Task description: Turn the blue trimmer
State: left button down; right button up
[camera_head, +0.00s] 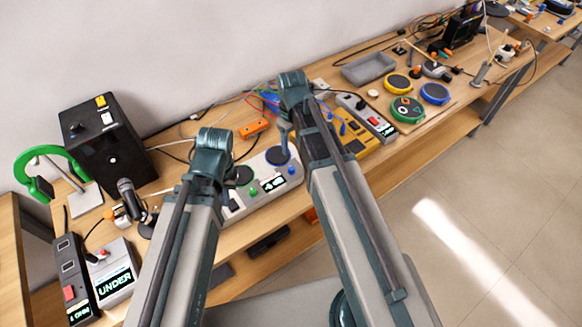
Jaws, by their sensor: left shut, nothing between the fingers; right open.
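A light grey panel (232,207) lies on the bench between my two arms. It carries a small blue knob (291,170), a small green knob (253,191), dark round parts and a lit display. Small blue parts (342,127) also stand by a yellow board (358,146), right of my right arm. I cannot tell for sure which of these is the blue trimmer. My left arm covers the panel's left end, and my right arm covers part of the yellow board. Neither gripper can be made out; the arm links hide that area.
A black box (105,140) and green headphones (40,187) stand at the left. An orange block (254,128) lies behind the panel. A grey tray (369,68) and round yellow, blue and green pads (435,94) are at the right. Loose cables run along the wall.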

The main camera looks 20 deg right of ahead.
aim_at(292, 168)
pick_arm(q)
notch_tip(292, 168, down, 12)
jog(key=b, duration=1.1)
jog(key=shift+f+b, duration=0.25)
jog(key=shift+b, duration=0.1)
pick_arm(e)
notch_tip(292, 168, down, 12)
jog(key=shift+f, duration=0.2)
pick_arm(q)
jog(key=shift+r, duration=0.1)
pick_arm(e)
grip_shut()
